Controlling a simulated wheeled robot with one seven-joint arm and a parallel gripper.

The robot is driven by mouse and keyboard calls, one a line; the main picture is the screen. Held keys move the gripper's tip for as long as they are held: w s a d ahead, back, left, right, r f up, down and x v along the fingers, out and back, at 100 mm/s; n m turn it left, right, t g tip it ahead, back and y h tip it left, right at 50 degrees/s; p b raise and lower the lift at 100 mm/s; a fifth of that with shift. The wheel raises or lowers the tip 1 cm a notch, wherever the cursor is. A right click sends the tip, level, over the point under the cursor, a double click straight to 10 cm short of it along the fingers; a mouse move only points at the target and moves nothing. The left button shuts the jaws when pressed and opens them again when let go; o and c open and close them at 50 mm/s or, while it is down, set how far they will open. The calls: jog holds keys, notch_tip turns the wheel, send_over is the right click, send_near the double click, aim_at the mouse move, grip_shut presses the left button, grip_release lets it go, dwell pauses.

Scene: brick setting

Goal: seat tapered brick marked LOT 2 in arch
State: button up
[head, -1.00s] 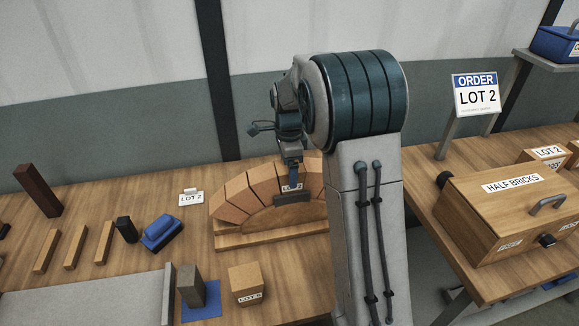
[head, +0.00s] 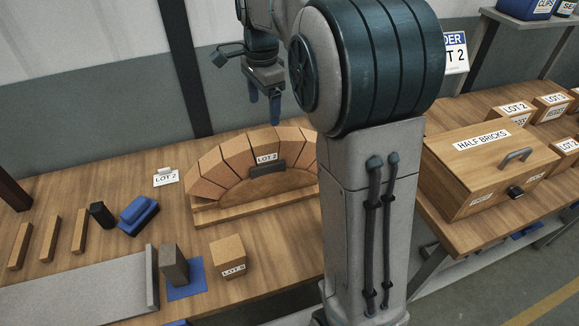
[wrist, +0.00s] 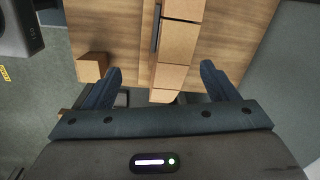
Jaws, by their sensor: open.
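The tapered brick marked LOT 2 (head: 265,143) stands at the crown of the brick arch (head: 208,172), between its neighbouring tapered bricks. Its label faces the front, and its top looks about level with theirs. A dark piece (head: 284,164) lies just below the label, against the wooden former. My gripper (head: 264,108) is open and empty, raised above the arch with its fingers pointing down. In the wrist view, my gripper (wrist: 161,70) has its fingers spread either side of the arch bricks (wrist: 180,42), apart from them. My arm hides the arch's right end.
A LOT 2 card (head: 166,178), blue block (head: 138,214), dark cylinder (head: 102,214) and wooden strips (head: 50,239) lie left of the arch. A small labelled box (head: 228,257) stands in front. The HALF BRICKS box (head: 488,168) is on the right bench.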

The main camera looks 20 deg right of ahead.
jog(key=s+f+n+t, duration=0.1)
jog(key=s+f+n, duration=0.2)
jog(key=s+n, duration=0.4)
jog(key=s+f+n+t, duration=0.1)
jog(key=s+f+n, duration=0.2)
jog(key=s+n, duration=0.5)
jog(key=s, duration=0.9)
jog(key=shift+s+n+t, duration=0.25)
jog(key=shift+n+t, duration=0.05)
jog(key=shift+t, duration=0.1)
